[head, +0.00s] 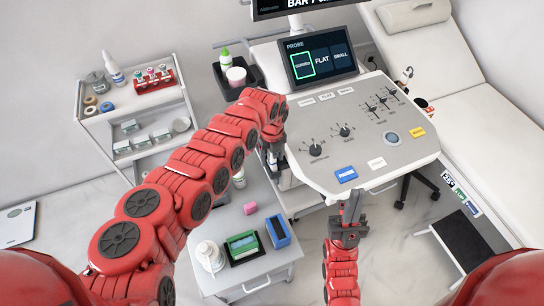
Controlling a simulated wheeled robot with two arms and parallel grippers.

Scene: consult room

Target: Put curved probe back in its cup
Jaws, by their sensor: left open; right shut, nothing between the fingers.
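The ultrasound console (360,135) stands at the centre right. Its screen (318,58) reads PROBE, with the left one of three tiles outlined in green. A small white and dark item (405,75), perhaps a probe, sits at the console's right edge. A dark cup-like holder with orange (422,103) is just below it. I cannot make out which item is the curved probe; my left arm hides part of the console's left side. My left gripper (272,160) points down beside that left side, open. My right gripper (350,205) is shut and empty at the console's front edge.
A supply cart (140,100) stands left. An exam couch (450,80) is right, with a dark step (465,245) beside it.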

